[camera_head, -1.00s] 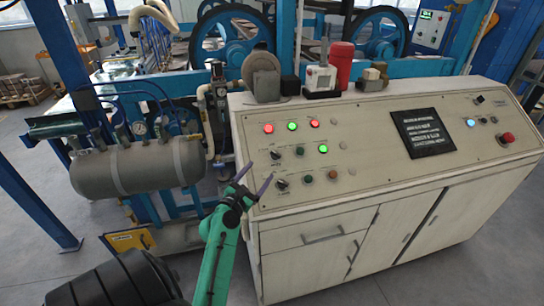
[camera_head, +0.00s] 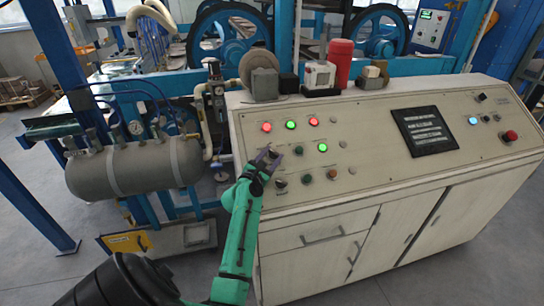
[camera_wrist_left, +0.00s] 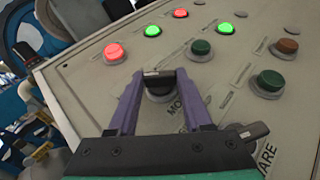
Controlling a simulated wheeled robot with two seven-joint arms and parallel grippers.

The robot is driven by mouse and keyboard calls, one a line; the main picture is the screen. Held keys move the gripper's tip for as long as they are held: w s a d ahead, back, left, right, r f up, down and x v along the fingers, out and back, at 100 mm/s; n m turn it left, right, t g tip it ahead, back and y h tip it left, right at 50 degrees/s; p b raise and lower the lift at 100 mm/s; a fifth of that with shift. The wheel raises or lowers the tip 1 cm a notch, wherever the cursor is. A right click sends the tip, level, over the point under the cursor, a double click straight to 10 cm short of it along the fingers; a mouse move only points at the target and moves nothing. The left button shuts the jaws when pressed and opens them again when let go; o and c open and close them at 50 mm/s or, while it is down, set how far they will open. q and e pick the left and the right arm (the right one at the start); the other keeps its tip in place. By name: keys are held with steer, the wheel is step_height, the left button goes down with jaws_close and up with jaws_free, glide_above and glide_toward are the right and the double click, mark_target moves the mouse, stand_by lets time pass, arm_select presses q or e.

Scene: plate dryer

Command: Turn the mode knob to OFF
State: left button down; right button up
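The mode knob (camera_wrist_left: 159,88) is a dark rotary knob on the sloped panel, with a label starting "MO" beside it in the left wrist view. My left gripper (camera_wrist_left: 160,76) has its two purple fingers on either side of this knob, spread, with small gaps visible. In the head view my left gripper (camera_head: 267,155) is at the panel's left part and largely hides the knob. The knob's exact pointer setting cannot be read. My right gripper is not in view.
A second dark knob (camera_head: 280,182) sits just below, close to the gripper. Red lamps (camera_head: 266,127), green lamps and dark buttons (camera_head: 299,151) surround it. A grey tank (camera_head: 135,165) stands left of the cabinet. The panel's middle is mostly clear.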

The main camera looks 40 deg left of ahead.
arm_select(q)
steer(key=shift+m+h, duration=0.5)
steer(key=m+h, duration=0.2)
steer(key=m+g+h, duration=0.1)
steer(key=m+h, duration=0.1)
steer(key=shift+a+r, duration=0.15)
steer(key=shift+a, duration=0.15)
steer(key=shift+a+r+m+g+h, duration=0.1)
steer(key=shift+m+g+h, duration=0.7)
steer(key=shift+m+h, duration=0.4)
steer(key=shift+a+r+m+g+h, duration=0.1)
steer(key=shift+m+g+h, duration=0.7)
steer(key=shift+m+h, duration=0.35)
steer(key=shift+f, duration=0.1)
steer(key=shift+c, duration=1.6)
jaws_free()
